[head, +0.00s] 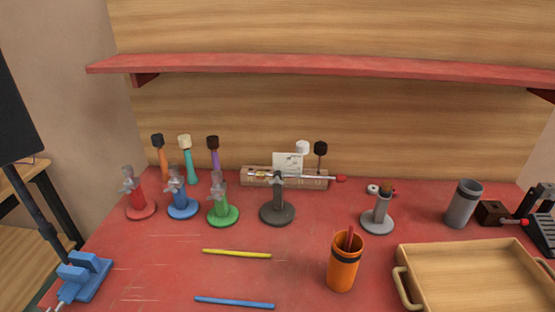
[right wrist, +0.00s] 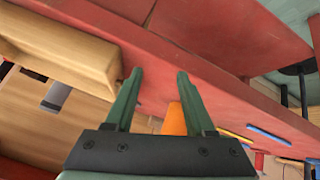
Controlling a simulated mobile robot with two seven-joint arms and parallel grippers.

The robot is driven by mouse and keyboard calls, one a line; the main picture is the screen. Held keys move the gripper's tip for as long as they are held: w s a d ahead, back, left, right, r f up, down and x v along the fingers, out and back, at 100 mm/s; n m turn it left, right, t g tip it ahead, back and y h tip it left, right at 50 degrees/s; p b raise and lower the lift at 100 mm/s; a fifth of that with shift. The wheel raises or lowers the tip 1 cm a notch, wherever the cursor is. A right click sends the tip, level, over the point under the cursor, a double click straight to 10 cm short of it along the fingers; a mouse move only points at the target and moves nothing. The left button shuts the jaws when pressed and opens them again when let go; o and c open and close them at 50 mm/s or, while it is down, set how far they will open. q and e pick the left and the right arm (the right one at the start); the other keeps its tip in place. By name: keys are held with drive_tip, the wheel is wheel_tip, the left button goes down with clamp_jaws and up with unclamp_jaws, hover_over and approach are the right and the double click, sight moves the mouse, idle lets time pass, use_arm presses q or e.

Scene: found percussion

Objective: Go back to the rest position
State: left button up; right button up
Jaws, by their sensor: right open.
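My right gripper (right wrist: 159,74) shows in the right wrist view with two dark green fingers apart. Nothing is between the fingers. It hangs clear of the objects, with the red table (right wrist: 220,60) edge, the wooden tray (right wrist: 75,45) and part of an orange cup (right wrist: 174,120) beyond it. Neither of my grippers shows in the head view. My left gripper is in neither view.
On the red table (head: 180,265) stand the orange cup (head: 343,272), the handled wooden tray (head: 480,250), red, blue and green stands (head: 222,214), a dark stand (head: 277,213), and yellow (head: 237,254) and blue (head: 234,302) sticks. A blue vise (head: 82,276) is at left. A red shelf (head: 320,67) overhangs the back.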

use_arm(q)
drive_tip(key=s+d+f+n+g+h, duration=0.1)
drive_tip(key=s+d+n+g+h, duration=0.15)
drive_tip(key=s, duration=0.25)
use_arm(e)
drive_tip(key=s+a+f+m+g, duration=0.2)
drive_tip(key=s+f+g, duration=0.15)
drive_tip(key=s, duration=0.65)
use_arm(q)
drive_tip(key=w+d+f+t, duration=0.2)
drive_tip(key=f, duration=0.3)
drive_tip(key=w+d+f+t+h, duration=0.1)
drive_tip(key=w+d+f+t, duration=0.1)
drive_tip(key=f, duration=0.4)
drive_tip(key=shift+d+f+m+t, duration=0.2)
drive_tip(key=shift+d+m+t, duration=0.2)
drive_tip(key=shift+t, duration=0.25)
use_arm(e)
drive_tip(key=w+a+f+t+y, duration=0.1)
drive_tip(key=w+a+f+t, duration=0.1)
drive_tip(key=f, duration=0.3)
drive_tip(key=w+a+f+t+y, duration=0.2)
drive_tip(key=f, duration=0.3)
drive_tip(key=shift+t, duration=0.35)
